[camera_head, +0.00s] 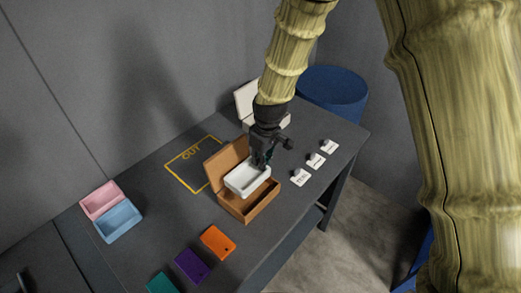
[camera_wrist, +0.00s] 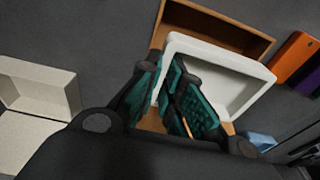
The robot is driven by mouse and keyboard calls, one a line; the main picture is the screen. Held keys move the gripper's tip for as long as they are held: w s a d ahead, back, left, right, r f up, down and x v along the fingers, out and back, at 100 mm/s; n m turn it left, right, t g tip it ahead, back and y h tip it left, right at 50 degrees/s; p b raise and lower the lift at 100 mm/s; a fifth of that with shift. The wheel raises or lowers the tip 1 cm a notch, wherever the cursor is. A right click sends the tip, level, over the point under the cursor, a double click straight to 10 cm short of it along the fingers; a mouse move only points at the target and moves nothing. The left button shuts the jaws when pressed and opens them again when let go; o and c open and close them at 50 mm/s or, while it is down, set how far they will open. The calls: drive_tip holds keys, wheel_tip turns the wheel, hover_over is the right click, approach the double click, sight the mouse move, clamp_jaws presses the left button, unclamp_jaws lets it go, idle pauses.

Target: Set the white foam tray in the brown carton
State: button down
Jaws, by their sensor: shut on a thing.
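The white foam tray (camera_head: 247,180) is an open rectangular tray, over the brown carton (camera_head: 249,207) in the head view. My gripper (camera_head: 262,162) is shut on the tray's wall, at the side away from the head camera. In the wrist view the teal finger pads of my gripper (camera_wrist: 178,100) pinch one wall of the white tray (camera_wrist: 220,58). The tray looks tilted against the carton (camera_wrist: 232,32). The carton's lid stands open at the back left. I cannot tell whether the tray touches the carton.
A cream box (camera_head: 245,97) with its lid up stands behind my gripper. A pink and blue box (camera_head: 118,222) is at left. Orange (camera_head: 218,243), purple (camera_head: 192,265) and teal plates lie in front. Labelled cards (camera_head: 315,160) lie at right. The yellow OUT outline (camera_head: 185,172) is clear.

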drive_tip(key=shift+s+d+f+b, duration=0.15)
drive_tip(key=shift+s+b, duration=0.45)
drive_tip(key=shift+s, duration=0.6)
drive_tip(key=shift+w+f, duration=0.1)
drive_tip(key=shift+f, duration=0.25)
drive_tip(key=w+f+b, duration=0.1)
drive_tip(key=f, duration=0.2)
drive_tip(key=shift+w+b, duration=0.35)
drive_tip(key=shift+w, duration=0.05)
drive_tip(key=shift+s+f, duration=0.15)
drive_tip(key=shift+s, duration=0.45)
drive_tip(key=shift+w+f, duration=0.15)
drive_tip(key=shift+w, duration=0.2)
drive_tip(key=shift+s, duration=0.35)
drive_tip(key=shift+w+f+b, duration=0.25)
drive_tip(key=shift+f+b, duration=0.15)
drive_tip(key=shift+f, duration=0.3)
